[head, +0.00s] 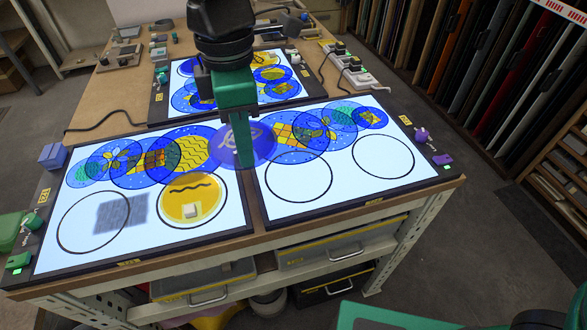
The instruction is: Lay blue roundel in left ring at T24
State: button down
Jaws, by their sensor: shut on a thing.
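My gripper (243,152) is shut on a blue roundel (222,148) with a pale squiggle, held over the gap between the two front light panels. Its height above the panels is hard to judge. The left panel has an empty left ring (62,232); a grey textured patch (122,213) overlaps that ring's right side. Its right ring (227,192) has a yellow roundel (188,190) with a dark wavy line and a small pale block (191,210) on it. The right panel has two empty rings, left (299,203) and right (383,178). The panel tags are too small to read surely.
Overlapping blue and yellow patterned roundels (152,160) lie along the back of both front panels. A third lit panel (185,69) stands behind, partly hidden by my arm. Small blocks and clamps (420,135) sit at the outer edges. Glass sheets fill a rack (480,70) at right.

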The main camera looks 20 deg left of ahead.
jog(key=shift+s+a, duration=0.2)
jog(key=shift+a, duration=0.1)
jog(key=w+d+f, duration=0.1)
jog(key=d+f, duration=0.1)
jog(key=d, duration=0.1)
jog(key=w+d+f, duration=0.2)
jog(key=d, duration=0.1)
jog(key=w+d+f, duration=0.2)
jog(key=d, duration=0.2)
jog(key=shift+w+f, duration=0.2)
jog(key=shift+f, duration=0.2)
jog(key=shift+d+f, duration=0.1)
jog(key=shift+f, duration=2)
jog(key=c, duration=1.7)
grip_release()
jog(key=shift+o, duration=0.2)
notch_tip(320, 180, up, 12)
